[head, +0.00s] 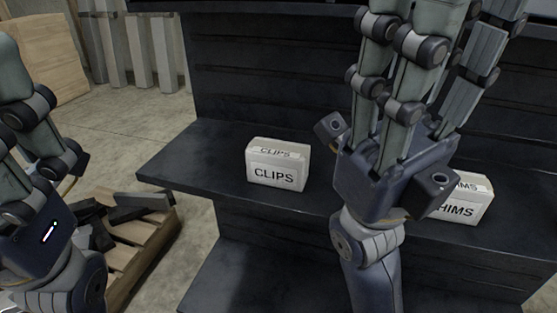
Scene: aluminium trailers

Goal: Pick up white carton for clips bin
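A white carton labelled CLIPS (277,177) stands upright on the dark shelf (222,150), left of my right gripper. My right gripper (405,75) is raised in front of the shelf with its fingers extended upward and apart; their tips run off the top edge. I see nothing held in it, and it is clear of the CLIPS carton in the picture. My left gripper (25,115) is at the left edge, partly cut off, away from the carton. Its fingertips are out of frame, so its opening is unclear. No clips bin can be made out.
A second white carton, its label ending in HIMS (468,208), stands on the shelf at the right, partly hidden by my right gripper. The shelf left of the CLIPS carton is bare.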

